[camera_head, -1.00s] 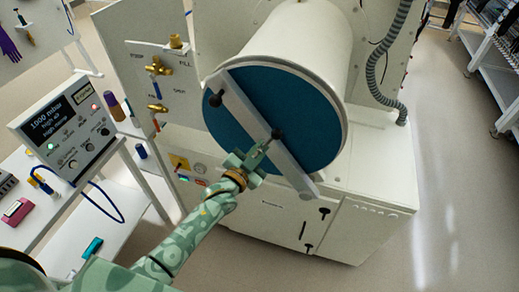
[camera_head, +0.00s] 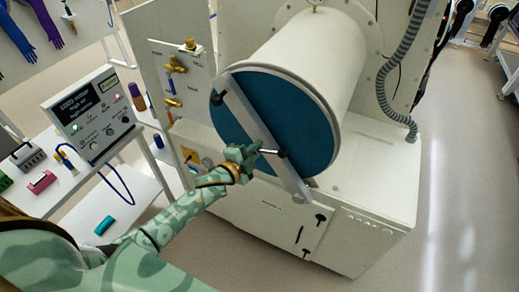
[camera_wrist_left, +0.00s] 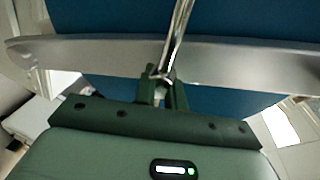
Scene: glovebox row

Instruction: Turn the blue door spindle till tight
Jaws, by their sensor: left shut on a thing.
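The round blue door (camera_head: 308,128) closes the front of a white cylinder, with a grey metal bar (camera_head: 243,110) slanting across it. The door's spindle handle, a thin metal rod with a black knob (camera_head: 282,153) at its right end, lies nearly level in front of the bar. My left gripper (camera_head: 254,152) is at the left part of this rod. In the left wrist view, the gripper's fingers (camera_wrist_left: 163,92) are shut on the shiny rod (camera_wrist_left: 178,35), with the bar (camera_wrist_left: 230,58) and blue door just behind. The spindle's centre is hidden by my gripper. My right gripper is out of view.
A white panel with brass valves (camera_head: 175,65) stands left of the cylinder (camera_head: 305,50). A gauge box (camera_head: 92,112) sits on a white bench at the left. A grey ribbed hose (camera_head: 385,85) hangs at the right. Open floor lies at the lower right.

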